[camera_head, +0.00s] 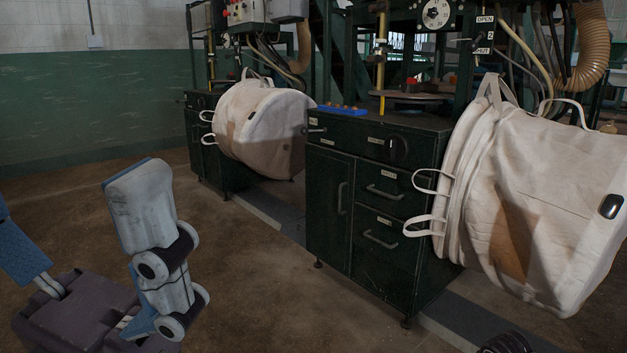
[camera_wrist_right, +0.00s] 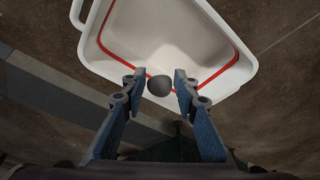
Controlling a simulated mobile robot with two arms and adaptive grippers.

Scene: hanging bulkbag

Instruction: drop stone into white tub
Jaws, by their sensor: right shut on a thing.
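A dark grey round stone (camera_wrist_right: 159,86) is in the right wrist view, between the fingertips of my right gripper (camera_wrist_right: 157,85). The gripper is shut on it. The white tub (camera_wrist_right: 94,59), with a red line around its inside, lies beyond the fingers at the top of that view. The stone overlaps the tub's near part in the picture; its height above the tub cannot be told. My left gripper (camera_head: 72,205) is at the lower left of the head view, its fingers wide apart with nothing between them. The tub and stone are not visible in the head view.
A pale bulk bag (camera_head: 540,215) hangs at the right, and another bulk bag (camera_head: 262,130) hangs farther back. A dark cabinet (camera_head: 370,200) with drawers stands between them. The brown floor (camera_head: 265,290) in front is clear.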

